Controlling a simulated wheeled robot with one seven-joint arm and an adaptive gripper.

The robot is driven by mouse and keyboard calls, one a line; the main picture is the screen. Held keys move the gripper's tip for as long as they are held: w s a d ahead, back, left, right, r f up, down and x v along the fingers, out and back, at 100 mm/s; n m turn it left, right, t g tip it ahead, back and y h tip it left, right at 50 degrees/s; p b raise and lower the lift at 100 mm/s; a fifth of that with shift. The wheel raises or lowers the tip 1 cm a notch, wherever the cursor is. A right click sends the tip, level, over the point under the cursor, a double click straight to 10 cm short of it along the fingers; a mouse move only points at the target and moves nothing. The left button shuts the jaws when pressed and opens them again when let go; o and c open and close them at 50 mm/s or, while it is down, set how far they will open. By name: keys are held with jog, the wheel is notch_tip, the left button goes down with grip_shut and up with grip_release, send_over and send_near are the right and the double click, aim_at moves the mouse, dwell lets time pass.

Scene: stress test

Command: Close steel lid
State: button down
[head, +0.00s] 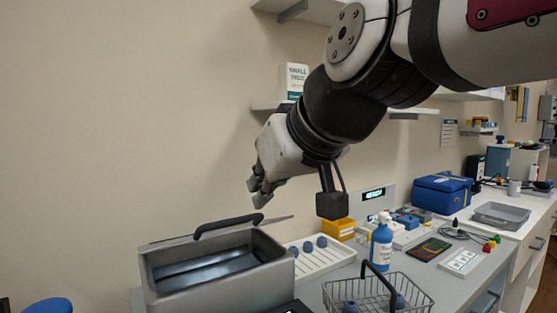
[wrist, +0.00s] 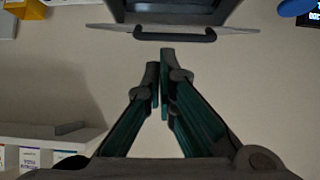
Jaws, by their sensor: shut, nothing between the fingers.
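A grey steel box (head: 222,290) stands at the lower left of the head view, its top open and its dark inside showing. Its steel lid (head: 278,219) stands raised at the back rim, seen nearly edge-on, with a dark bar handle (head: 228,225). My gripper (head: 258,194) is shut and empty, above and behind the lid, apart from it. In the wrist view my gripper's fingertips (wrist: 160,66) are close together, just short of the handle (wrist: 174,35). The lid's thin edge (wrist: 108,27) shows there too; its face is mostly hidden.
A white tray (head: 325,262) with blue round items lies right of the box. A wire basket (head: 420,301), a blue bottle (head: 381,246) and a yellow bin (head: 341,229) stand further right. A wall shelf (head: 268,106) is behind my arm. The air above the box is clear.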

notch_tip(320, 180, up, 10)
jog(key=w+a+g+h+p, duration=0.1)
jog(key=a+g+h+p, duration=0.1)
jog(key=p, duration=1.9)
jog(key=shift+w+a+f+g, duration=0.2)
jog(key=shift+w+g, duration=0.1)
jog(key=shift+g, duration=0.4)
jog(key=p, duration=0.2)
send_over(215, 228)
jog(key=w+d, duration=0.3)
notch_tip(215, 228, down, 11)
jog(key=shift+r, duration=0.15)
jog(key=shift+f+p, duration=0.3)
jog(key=shift+f, duration=0.55)
